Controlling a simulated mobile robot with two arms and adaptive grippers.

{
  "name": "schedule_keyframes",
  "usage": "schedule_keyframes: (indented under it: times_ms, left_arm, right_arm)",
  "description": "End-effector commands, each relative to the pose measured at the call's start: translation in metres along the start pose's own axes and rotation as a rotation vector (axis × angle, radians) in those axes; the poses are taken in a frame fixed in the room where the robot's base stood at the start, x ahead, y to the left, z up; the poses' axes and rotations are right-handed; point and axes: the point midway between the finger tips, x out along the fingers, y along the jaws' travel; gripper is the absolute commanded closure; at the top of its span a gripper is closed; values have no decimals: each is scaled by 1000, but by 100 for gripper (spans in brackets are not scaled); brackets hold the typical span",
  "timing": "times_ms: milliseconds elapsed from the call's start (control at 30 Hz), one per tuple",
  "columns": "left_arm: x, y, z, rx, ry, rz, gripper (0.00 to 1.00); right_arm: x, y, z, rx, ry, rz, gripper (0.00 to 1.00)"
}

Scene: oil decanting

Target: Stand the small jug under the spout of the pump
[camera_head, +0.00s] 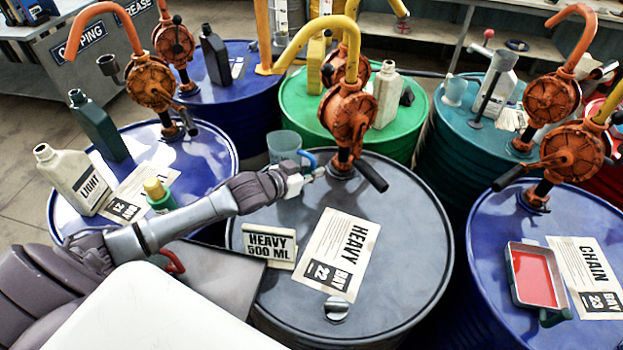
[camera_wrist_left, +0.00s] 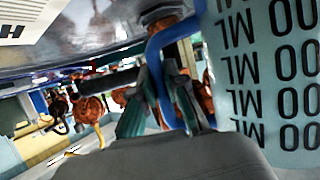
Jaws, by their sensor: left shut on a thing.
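The small jug (camera_head: 284,146) is a translucent grey-green cup with a blue handle (camera_head: 309,158). It is upright at the far left edge of the grey HEAVY drum (camera_head: 405,225); whether its base touches the drum is hidden. My left gripper (camera_head: 311,173) is shut on the blue handle. In the left wrist view the gripper (camera_wrist_left: 172,95) closes on the handle (camera_wrist_left: 155,65), beside the jug's wall (camera_wrist_left: 265,75) with inverted ML marks. The orange pump (camera_head: 347,112) stands on the drum; its yellow spout (camera_head: 300,42) curves left, its end above and slightly left of the jug.
The blue drum at left holds a LIGHT bottle (camera_head: 75,182) and a small green bottle (camera_head: 158,194).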

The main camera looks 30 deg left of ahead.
Motion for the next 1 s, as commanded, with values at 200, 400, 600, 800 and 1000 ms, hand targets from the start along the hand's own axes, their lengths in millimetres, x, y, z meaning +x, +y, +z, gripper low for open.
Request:
schedule_keyframes:
  times_ms: [200,400,600,800,1000]
  left_arm:
    - [8,-2,21,-3,-2,1,100]
    - [16,-2,38,-1,1,1,100]
    - [16,-2,38,1,1,1,100]
    - [17,-2,41,0,0,1,78]
    - [17,-2,41,0,-1,1,62]
  right_arm:
    - [-7,2,-11,0,17,2,44]
    - [-10,2,-12,0,17,2,44]
    - [-10,2,-11,1,16,2,44]
    - [-8,2,-10,1,14,3,44]
    - [-8,2,-8,2,12,3,44]
